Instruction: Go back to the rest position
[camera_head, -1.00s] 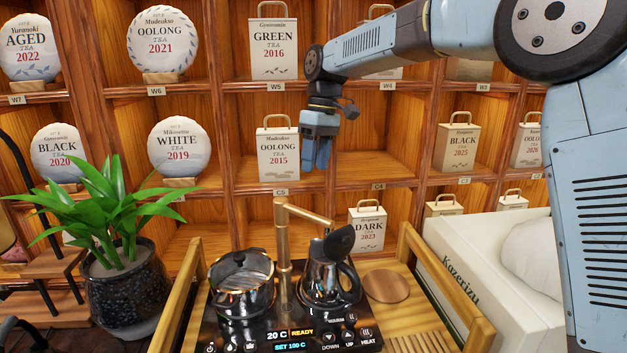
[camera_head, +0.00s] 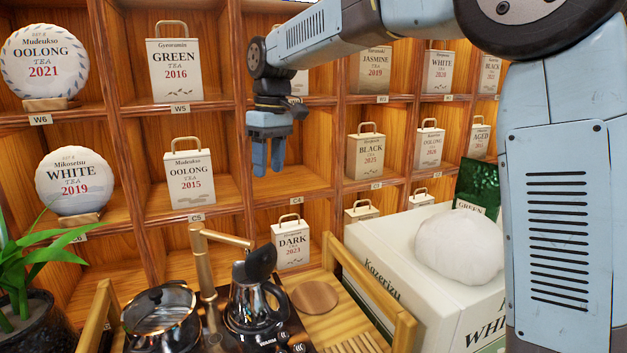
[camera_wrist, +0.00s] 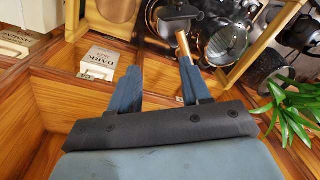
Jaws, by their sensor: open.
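My gripper (camera_head: 268,158) hangs from my arm, fingers pointing down, in front of the shelf cell labelled C4. In the wrist view my gripper (camera_wrist: 157,82) shows its two blue fingers apart with nothing between them. A Dark tea 2023 box (camera_head: 291,241) stands in the cell below it, and its top shows in the wrist view (camera_wrist: 98,66). An Oolong 2015 box (camera_head: 189,177) stands in the cell to the left, apart from my gripper.
Below stand a pot (camera_head: 161,318), a kettle (camera_head: 252,302) and a brass spout (camera_head: 204,270) on a tray. A white crate (camera_head: 385,270) bearing a pale round cake (camera_head: 459,246) is at the lower right. A potted plant (camera_head: 22,262) is at the left.

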